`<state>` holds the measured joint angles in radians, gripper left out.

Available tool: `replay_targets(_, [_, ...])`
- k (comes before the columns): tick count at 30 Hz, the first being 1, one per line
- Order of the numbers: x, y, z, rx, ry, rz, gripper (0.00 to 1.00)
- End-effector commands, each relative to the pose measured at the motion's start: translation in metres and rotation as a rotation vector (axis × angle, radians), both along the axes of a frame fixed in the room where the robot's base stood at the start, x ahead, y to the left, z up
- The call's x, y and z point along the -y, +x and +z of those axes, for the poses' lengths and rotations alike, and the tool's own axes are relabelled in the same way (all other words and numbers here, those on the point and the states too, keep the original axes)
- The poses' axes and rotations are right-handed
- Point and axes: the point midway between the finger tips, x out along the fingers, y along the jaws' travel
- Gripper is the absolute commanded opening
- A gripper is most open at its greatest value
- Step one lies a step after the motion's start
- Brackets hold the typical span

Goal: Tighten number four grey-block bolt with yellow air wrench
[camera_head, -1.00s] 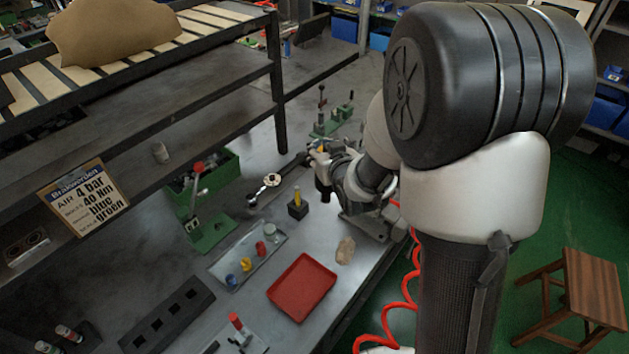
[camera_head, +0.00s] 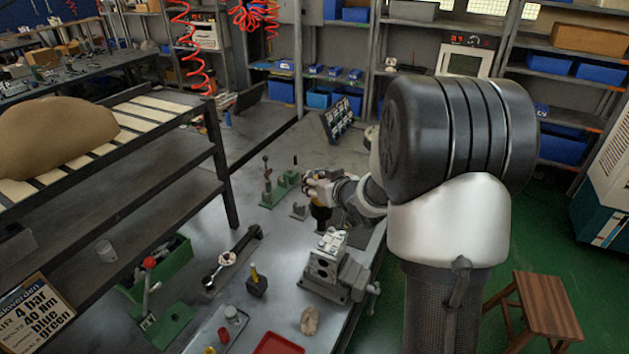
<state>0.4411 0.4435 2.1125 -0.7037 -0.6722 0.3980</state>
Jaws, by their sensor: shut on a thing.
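My gripper (camera_head: 317,186) is shut on a dark, upright tool with a yellow band, which looks like the yellow air wrench (camera_head: 321,213). It holds the tool behind the grey block, as seen from here. The grey block (camera_head: 327,264) sits in a grey vise (camera_head: 340,287) near the right edge of the bench. Its top carries small light fittings. The bolts and their numbers are too small to tell apart. Whether the wrench's lower end touches anything is not clear.
Left of the block are a black block with a yellow-topped piece (camera_head: 256,283), a dark long tool (camera_head: 231,260) and a green lever fixture (camera_head: 160,318). A tan lump (camera_head: 309,320) and red tray (camera_head: 278,345) lie in front. A green stand (camera_head: 279,189) is behind.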

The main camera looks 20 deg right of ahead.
Motion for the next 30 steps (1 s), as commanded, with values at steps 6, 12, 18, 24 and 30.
replay_targets(6, [0.0,0.001,-0.002,0.003,-0.004,-0.004,0.0])
replay_targets(12, [0.0,0.001,-0.017,0.003,-0.004,-0.004,0.0])
replay_targets(18, [0.0,0.001,-0.035,0.003,-0.004,-0.004,0.0])
replay_targets(24, [0.0,0.001,-0.044,0.004,-0.004,-0.005,0.0])
replay_targets(30, [0.0,0.001,-0.044,0.004,-0.005,-0.003,0.0])
